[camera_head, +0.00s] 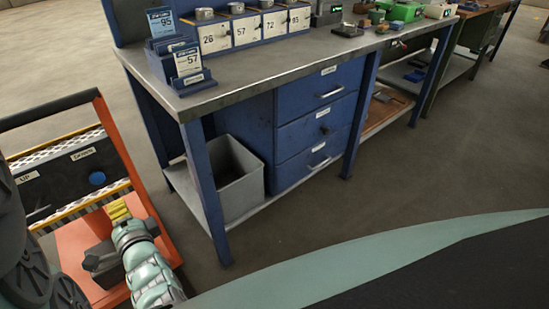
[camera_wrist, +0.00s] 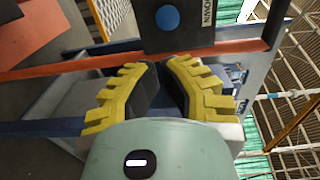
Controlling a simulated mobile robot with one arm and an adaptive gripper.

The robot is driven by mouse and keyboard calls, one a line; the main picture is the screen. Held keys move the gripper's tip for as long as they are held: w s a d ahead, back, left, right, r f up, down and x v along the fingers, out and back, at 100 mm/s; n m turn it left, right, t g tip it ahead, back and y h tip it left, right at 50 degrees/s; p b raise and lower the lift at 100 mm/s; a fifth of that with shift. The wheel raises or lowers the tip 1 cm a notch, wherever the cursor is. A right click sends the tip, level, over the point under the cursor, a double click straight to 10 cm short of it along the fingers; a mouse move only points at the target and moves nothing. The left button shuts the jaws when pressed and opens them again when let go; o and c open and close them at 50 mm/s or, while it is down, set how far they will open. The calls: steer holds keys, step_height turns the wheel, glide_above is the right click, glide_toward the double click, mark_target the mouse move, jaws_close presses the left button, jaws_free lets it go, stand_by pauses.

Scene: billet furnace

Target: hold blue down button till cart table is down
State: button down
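The cart's black control panel (camera_head: 65,180) is at the left of the head view, with an UP label and a label above the blue button that is hard to read there. The blue down button (camera_head: 97,179) is round and uncovered. In the wrist view the blue button (camera_wrist: 167,18) is at the top, beside a DOWN label (camera_wrist: 208,14). My gripper (camera_head: 118,211) is below the panel in the head view. In the wrist view my gripper (camera_wrist: 162,66) has its yellow fingertips close together, holding nothing, apart from the button in the picture. The cart table is not clearly visible.
The cart's orange frame (camera_head: 128,155) surrounds the panel; its orange bar (camera_wrist: 80,66) crosses the wrist view between fingers and button. A blue workbench (camera_head: 290,75) with drawers and a grey bin (camera_head: 238,180) stands to the right. Floor in front of the bench is clear.

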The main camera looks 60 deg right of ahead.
steer(key=shift+s+a, duration=0.15)
steer(key=shift+s, duration=0.5)
steer(key=shift+r, duration=0.15)
